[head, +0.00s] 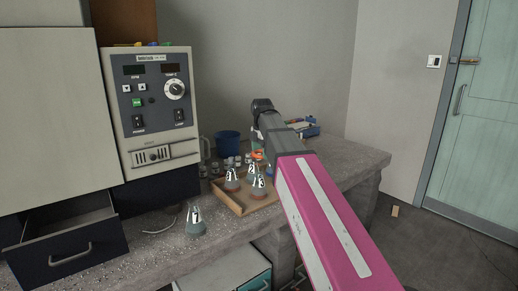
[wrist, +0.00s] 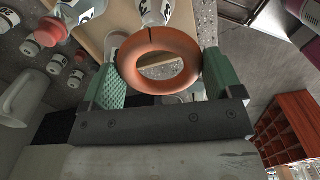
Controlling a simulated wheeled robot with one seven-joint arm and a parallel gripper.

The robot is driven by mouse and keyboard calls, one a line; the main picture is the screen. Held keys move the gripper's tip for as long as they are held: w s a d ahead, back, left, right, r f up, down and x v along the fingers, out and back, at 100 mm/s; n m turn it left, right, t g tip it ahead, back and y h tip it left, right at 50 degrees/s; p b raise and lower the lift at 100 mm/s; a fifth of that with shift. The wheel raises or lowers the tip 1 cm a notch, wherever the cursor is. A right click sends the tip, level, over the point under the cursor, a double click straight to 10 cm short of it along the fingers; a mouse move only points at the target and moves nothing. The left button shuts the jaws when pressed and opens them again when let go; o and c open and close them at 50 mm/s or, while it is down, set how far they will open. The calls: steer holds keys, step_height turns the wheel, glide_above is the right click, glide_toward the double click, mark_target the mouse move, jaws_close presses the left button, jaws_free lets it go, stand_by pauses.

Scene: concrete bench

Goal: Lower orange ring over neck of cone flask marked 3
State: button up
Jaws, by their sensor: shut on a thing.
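My gripper (wrist: 160,68) has two green fingers and is shut on the orange ring (wrist: 159,91), which sits between them with its hole visible. In the head view the orange ring (head: 257,155) is small and partly hidden at the end of my arm, above the back of the wooden tray. Cone flasks with dark marks stand in the tray: one at left (head: 232,182), one behind (head: 252,172), one in front (head: 258,188). Another flask (head: 195,223) stands outside it. In the wrist view one flask (wrist: 153,12) lies just beyond the ring, apart from it. I cannot tell which is marked 3.
The wooden tray (head: 238,212) sits on the concrete bench (head: 150,252). A blue cup (head: 228,144) and several small jars (head: 232,162) stand behind it. A grey control unit (head: 155,100) rises at left above an open drawer (head: 70,235).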

steer(key=shift+a+n, duration=0.5)
steer(key=shift+n, duration=0.4)
glide_above(259, 174)
steer(key=w, duration=0.2)
steer(key=shift+s+f, duration=0.15)
steer(key=shift+f, duration=2.45)
steer(key=shift+f, duration=3.15)
steer(key=o, duration=0.8)
steer(key=shift+r, duration=4.5)
steer(key=shift+d, duration=0.15)
